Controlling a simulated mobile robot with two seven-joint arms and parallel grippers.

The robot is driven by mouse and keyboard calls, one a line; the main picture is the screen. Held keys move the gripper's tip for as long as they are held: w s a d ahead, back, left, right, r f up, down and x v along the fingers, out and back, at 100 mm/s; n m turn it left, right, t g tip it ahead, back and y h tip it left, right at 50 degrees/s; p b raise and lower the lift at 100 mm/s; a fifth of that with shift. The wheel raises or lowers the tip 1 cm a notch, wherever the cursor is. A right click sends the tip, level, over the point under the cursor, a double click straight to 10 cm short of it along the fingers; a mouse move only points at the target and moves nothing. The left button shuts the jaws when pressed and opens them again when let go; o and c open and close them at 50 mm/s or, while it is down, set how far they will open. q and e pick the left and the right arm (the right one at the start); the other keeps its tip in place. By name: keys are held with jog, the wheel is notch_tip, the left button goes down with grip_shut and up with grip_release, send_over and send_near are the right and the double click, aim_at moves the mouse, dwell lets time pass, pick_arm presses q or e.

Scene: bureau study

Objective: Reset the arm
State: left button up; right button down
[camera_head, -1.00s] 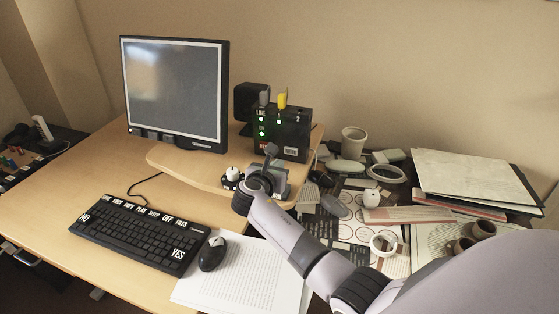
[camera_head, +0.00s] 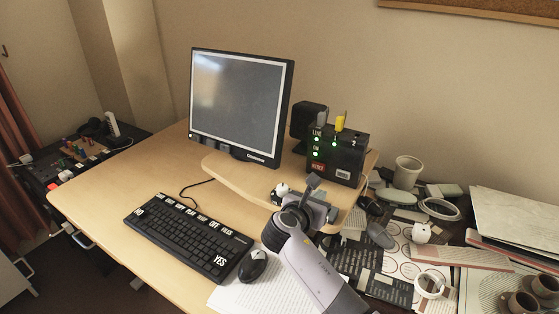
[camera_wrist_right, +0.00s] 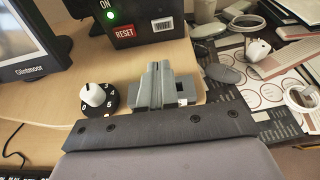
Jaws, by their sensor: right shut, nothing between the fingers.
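My right gripper (camera_head: 318,196) is over the desk's raised shelf, beside a white-and-black dial knob. In the right wrist view the fingers of my right gripper (camera_wrist_right: 160,82) are together with nothing between them. The dial (camera_wrist_right: 98,99) lies just left of the fingers, apart from them. The black box (camera_head: 337,155) with green lights, a red RESET button (camera_wrist_right: 124,31) and a yellow switch on top stands behind the gripper. My left gripper is not in view.
A monitor (camera_head: 240,105) stands left of the box. A keyboard (camera_head: 188,236) and mouse (camera_head: 252,265) lie in front. Papers, a white cup (camera_head: 407,172) and brown cups (camera_head: 545,284) crowd the right side. The desk's left part (camera_head: 110,205) is clear.

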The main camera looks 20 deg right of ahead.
jog(key=s+f+m, duration=0.1)
jog(key=s+f, duration=0.1)
jog(key=s+f+m+g+y, duration=0.1)
jog(key=s+m, duration=0.1)
jog(key=s+f+m+y, duration=0.1)
jog(key=s+f+m, duration=0.1)
jog(key=shift+s+d+f+g, duration=0.3)
jog(key=shift+d+g, duration=0.1)
jog(key=s+a+f+m+g+y, duration=0.1)
jog(key=s+f+m+g+y, duration=0.15)
jog(key=s+m, duration=0.55)
jog(key=s+a+f+m+g+y, duration=0.1)
jog(key=s+a+f+m+y, duration=0.25)
jog(key=s, duration=0.65)
jog(key=s+a+r+m+y, duration=0.2)
jog(key=s+r+m+y, duration=0.15)
jog(key=s+m, duration=0.55)
jog(key=w+a+f+n+t+y, duration=0.2)
jog(key=w+f+t, duration=0.3)
jog(key=f, duration=0.4)
jog(key=shift+w+a+t, duration=0.4)
jog(key=shift+a+t, duration=0.05)
jog(key=shift+t, duration=0.2)
jog(key=shift+w, duration=0.1)
